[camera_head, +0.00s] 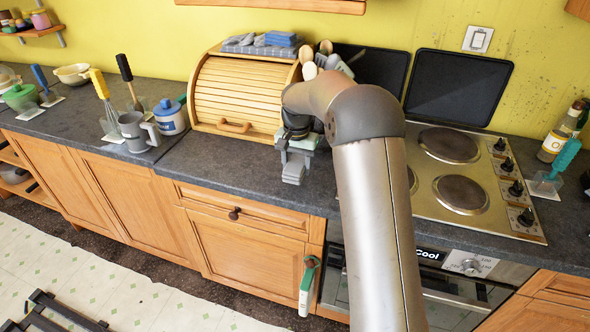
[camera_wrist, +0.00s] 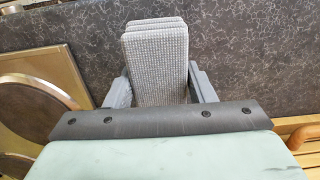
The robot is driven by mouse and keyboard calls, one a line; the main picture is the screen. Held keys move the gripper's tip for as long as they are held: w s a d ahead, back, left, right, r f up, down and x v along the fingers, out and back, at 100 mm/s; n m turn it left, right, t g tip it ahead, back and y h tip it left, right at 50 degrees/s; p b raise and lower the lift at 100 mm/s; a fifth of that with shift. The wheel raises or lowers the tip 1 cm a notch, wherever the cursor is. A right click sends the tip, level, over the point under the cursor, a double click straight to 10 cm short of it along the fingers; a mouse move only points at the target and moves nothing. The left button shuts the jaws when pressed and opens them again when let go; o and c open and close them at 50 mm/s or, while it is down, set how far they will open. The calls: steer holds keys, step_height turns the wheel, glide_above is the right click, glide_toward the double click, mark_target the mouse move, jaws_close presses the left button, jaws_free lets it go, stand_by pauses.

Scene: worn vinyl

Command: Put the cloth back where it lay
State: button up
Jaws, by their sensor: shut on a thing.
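My gripper (camera_head: 293,170) hangs over the dark counter, in front of the wooden roll-front bread box. In the wrist view my gripper (camera_wrist: 160,84) is shut on a grey, woven, folded cloth (camera_wrist: 155,55). The cloth is between the two fingers and sticks out past them. In the head view the cloth is hard to tell from the grey fingers. I cannot tell whether it touches the counter.
The bread box (camera_head: 235,90) stands behind, with a checked grey cloth (camera_head: 238,46) and blue items on top. The stove (camera_head: 468,170) lies right. A grey mug (camera_head: 138,132) and a blue-lidded jar (camera_head: 169,117) stand left. The counter before the box is clear.

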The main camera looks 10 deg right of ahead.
steer(key=shift+w+f, duration=0.35)
steer(key=shift+f, duration=0.05)
steer(key=shift+w+a+f, duration=0.1)
steer(key=shift+w+f, duration=0.05)
steer(key=shift+f, duration=1.7)
steer(key=o, duration=0.9)
